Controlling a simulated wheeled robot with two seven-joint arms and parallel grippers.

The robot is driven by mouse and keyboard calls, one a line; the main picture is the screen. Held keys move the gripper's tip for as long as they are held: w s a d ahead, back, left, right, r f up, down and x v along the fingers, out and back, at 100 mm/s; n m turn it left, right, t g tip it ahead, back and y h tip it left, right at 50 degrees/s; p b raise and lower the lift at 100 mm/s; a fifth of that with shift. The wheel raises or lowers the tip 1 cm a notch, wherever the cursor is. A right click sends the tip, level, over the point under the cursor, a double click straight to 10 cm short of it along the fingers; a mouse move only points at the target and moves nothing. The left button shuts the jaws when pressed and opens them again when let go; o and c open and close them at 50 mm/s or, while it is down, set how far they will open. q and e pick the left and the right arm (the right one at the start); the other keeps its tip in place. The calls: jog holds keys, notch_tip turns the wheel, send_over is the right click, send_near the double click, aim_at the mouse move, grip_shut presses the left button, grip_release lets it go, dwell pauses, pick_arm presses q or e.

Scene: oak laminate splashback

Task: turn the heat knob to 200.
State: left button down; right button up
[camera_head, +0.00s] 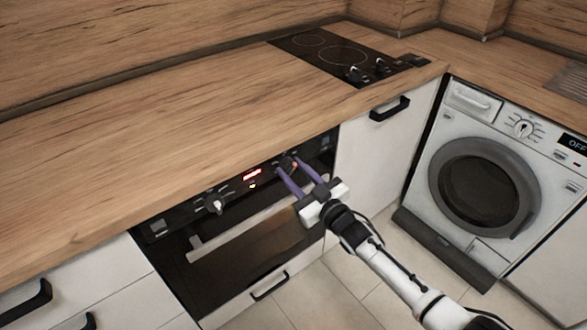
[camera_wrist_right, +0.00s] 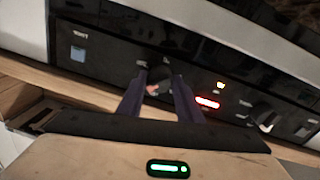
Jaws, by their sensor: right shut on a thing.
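The oven's black control panel (camera_head: 180,221) sits under the worktop edge. My right gripper (camera_head: 290,168) reaches it from the lower right, its purple fingers closed around a dark knob (camera_wrist_right: 159,79) on the panel. Part of this knob is hidden by the fingers, and its pointer and scale cannot be read. A second knob (camera_head: 214,203), with a pale pointer, stands free further left on the panel; in the right wrist view this second knob (camera_wrist_right: 262,113) is at the right. A red lit display (camera_head: 252,174) lies between the two knobs. My left gripper is not in view.
The oven door's bar handle (camera_head: 245,229) runs just below the panel. A black hob (camera_head: 335,55) with its own knobs is set in the wooden worktop (camera_head: 150,130). A washing machine (camera_head: 490,190) stands at the right. The worktop is otherwise clear.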

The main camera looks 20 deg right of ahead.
jog(key=shift+m, duration=0.9)
jog(key=o, duration=1)
jog(key=shift+s, duration=0.1)
jog(key=p+v, duration=0.1)
jog(key=v, duration=0.9)
jog(key=shift+s, duration=0.1)
